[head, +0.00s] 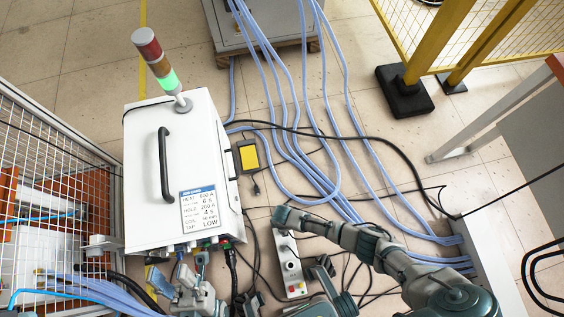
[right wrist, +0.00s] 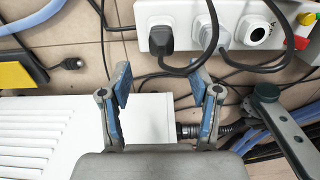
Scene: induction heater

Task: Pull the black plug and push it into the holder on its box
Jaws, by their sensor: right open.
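The black plug (right wrist: 160,38) sits in the left socket of a white socket box (right wrist: 185,10). A grey plug (right wrist: 208,35) is beside it, and then an empty-looking round socket. My right gripper (right wrist: 162,85) is open and empty, its blue-padded fingers apart just below the black plug in the right wrist view. In the head view the socket box (head: 293,268) lies right of the white heater; my right arm covers the area around its upper end. My left gripper (head: 182,284) is at the heater's front edge, fingers apart, partly blending with cables. I cannot make out the holder.
The white heater cabinet (head: 155,200) has a black handle and a lit green lamp. A yellow-black box (head: 248,155) with a loose black plug lies beside it. Blue hoses (head: 300,130) and black cables cross the floor. A mesh fence (head: 40,190) stands at left.

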